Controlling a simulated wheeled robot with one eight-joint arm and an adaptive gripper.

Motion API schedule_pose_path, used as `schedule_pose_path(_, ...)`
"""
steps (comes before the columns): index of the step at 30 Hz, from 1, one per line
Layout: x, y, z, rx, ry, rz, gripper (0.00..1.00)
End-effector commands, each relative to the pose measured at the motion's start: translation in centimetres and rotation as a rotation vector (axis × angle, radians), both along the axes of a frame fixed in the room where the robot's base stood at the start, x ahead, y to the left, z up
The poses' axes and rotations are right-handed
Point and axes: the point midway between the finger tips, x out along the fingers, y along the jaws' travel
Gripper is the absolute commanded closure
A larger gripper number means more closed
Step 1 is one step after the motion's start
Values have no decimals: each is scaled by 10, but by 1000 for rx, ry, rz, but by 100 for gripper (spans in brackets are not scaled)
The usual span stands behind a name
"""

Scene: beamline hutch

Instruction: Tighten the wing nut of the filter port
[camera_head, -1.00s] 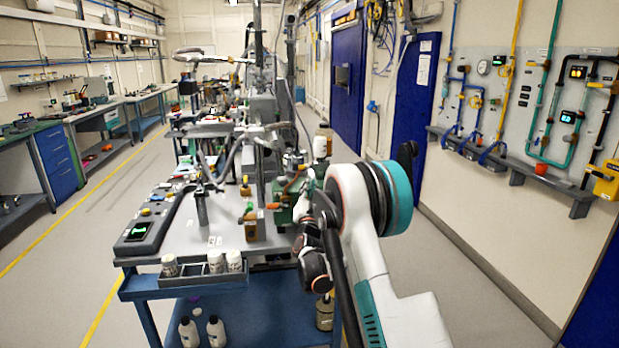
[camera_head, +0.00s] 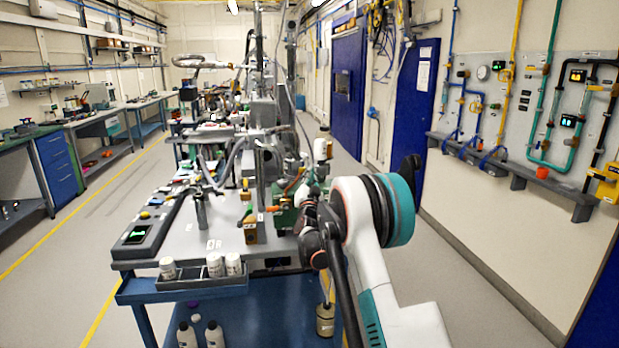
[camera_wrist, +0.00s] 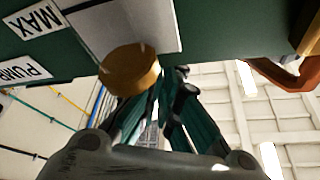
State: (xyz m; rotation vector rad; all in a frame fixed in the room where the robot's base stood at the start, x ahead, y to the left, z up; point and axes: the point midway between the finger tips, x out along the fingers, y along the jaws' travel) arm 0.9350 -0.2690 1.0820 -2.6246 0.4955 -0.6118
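In the wrist view a dark green body (camera_wrist: 225,22) fills the top, with a pale grey plate (camera_wrist: 120,30) on its underside. A round brass-coloured cap (camera_wrist: 130,70) stands out below the plate; I cannot tell whether it belongs to the wing nut. No wings show clearly. The grey body of my gripper (camera_wrist: 150,165) spans the bottom of this view, below the cap. In the head view the green housing (camera_head: 284,216) is partly hidden behind my arm, and my gripper is hidden there.
Labels reading MAX (camera_wrist: 36,19) and PUMP (camera_wrist: 22,70) lie left of the cap. A copper-brown bent part (camera_wrist: 287,76) hangs at the right. The bench (camera_head: 190,237) is crowded with equipment; a tray (camera_head: 195,283) with white bottles is at its front. The right-hand floor (camera_head: 455,285) is clear.

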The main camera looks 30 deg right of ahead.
Motion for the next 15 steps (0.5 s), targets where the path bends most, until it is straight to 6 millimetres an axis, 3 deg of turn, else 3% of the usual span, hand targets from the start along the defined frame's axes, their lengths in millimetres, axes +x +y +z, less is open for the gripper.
schedule_pose_path(15, 0, 1, 1, 97, -28, 1, 100)
